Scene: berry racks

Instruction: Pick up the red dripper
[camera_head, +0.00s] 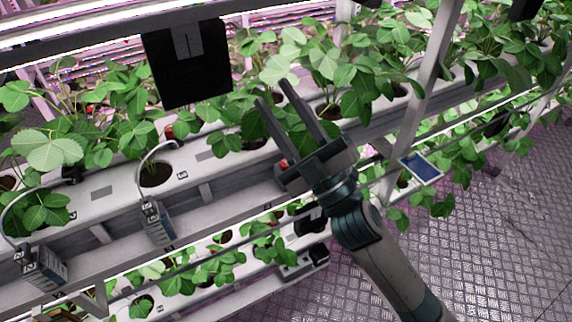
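My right gripper (273,93) reaches in from the lower right, with its two long dark fingers apart and nothing visible between them. Its fingertips are over the leaves above the upper white trough (100,195). A small red piece (169,131) shows at the planting hole left of the gripper, near the end of a thin curved tube; I cannot tell for sure that it is the red dripper. Another red spot (284,165) shows right by the base of the gripper's fingers, mostly hidden. My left gripper is not in view.
Leafy plants (130,115) stand along the trough. Grey boxes (157,222) with thin tubes hang on its front. A black panel (188,65) hangs above, left of the gripper. A white upright post (425,75) stands to the right. The metal floor (490,240) is clear.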

